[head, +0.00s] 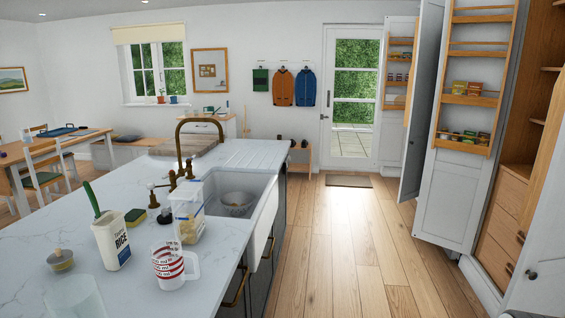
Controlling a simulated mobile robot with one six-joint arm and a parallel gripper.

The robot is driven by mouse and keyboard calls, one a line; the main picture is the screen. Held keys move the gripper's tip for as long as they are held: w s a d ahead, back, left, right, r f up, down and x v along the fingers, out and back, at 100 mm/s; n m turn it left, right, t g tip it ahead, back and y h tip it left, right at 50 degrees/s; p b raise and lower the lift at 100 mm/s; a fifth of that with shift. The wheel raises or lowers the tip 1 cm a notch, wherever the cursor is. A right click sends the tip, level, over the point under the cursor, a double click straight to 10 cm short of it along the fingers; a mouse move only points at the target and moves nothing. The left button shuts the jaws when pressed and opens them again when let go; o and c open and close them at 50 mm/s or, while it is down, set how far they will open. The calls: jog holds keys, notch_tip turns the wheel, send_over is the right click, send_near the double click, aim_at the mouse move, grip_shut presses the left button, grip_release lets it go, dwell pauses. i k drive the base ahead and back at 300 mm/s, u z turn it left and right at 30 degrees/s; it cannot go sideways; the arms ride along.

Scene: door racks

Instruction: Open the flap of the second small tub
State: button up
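No tub with a flap can be made out for certain. The open pantry door (445,205) carries wooden racks. Its lower rack (462,146) holds several small packs or tubs. The rack above (470,98) holds several more, in green, yellow and red. They are too small to tell which is the second small tub or whether any flap is open. A clear container (188,215) with pale contents stands on the near counter. My gripper is not in view.
A wooden drawer unit (503,228) stands at right.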

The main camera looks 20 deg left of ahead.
aim_at(193, 185)
jog(key=u, duration=0.05)
jog(key=i, duration=2.65)
jog(key=u, duration=3)
jog(key=i, duration=1)
jog(key=z, duration=0.05)
